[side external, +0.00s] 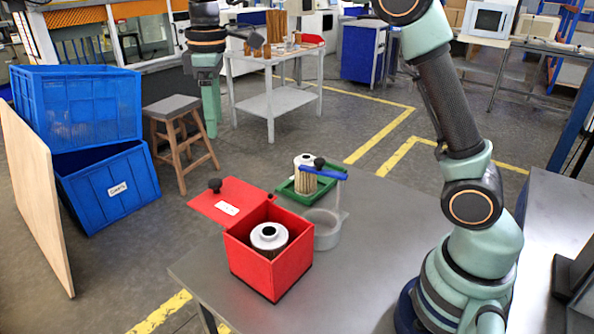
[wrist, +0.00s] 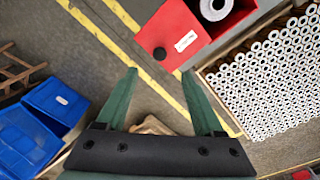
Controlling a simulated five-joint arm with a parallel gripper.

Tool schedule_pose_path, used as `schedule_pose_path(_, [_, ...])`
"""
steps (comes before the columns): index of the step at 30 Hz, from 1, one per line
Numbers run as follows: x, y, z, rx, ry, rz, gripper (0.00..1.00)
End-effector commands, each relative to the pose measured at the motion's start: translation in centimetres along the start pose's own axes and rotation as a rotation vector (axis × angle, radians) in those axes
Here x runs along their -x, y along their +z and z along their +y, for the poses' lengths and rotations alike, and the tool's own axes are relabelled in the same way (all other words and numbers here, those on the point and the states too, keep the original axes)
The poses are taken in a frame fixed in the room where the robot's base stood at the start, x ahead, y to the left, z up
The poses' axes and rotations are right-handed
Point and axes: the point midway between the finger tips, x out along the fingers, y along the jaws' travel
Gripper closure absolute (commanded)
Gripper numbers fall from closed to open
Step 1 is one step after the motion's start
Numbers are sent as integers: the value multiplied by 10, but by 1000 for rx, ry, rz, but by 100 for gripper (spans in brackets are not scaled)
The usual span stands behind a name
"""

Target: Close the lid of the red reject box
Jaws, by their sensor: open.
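The red reject box (side external: 285,272) stands on the grey table with its top open. A white-topped filter cartridge (side external: 269,236) sits inside it. Its red lid (side external: 232,200) is swung back on the far left side, with a black knob (side external: 214,185) and a white label. In the wrist view the lid (wrist: 165,28) is at the top, its knob (wrist: 159,53) just beyond my fingertips. My gripper (wrist: 158,75) is open, its two green fingers apart with nothing between them.
A green tray (side external: 290,190) with a pleated cartridge (side external: 304,175) and a grey round holder (side external: 322,232) stand behind the box. Blue crates (side external: 108,188) and a stool (side external: 175,112) are on the floor at left. A crate of many cartridges (wrist: 265,75) is at right in the wrist view.

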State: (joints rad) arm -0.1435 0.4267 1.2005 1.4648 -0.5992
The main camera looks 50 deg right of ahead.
Motion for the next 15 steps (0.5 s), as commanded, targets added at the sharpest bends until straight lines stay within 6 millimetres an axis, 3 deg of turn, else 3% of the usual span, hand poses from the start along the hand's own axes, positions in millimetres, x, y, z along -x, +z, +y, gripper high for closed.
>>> schedule_pose_path(6, [-16,-18,3,80,-28,-38,31])
schedule_pose_path(11, [-24,-19,3,90,-32,-43,31])
schedule_pose_path(15, [-44,-18,2,88,-33,-45,31])
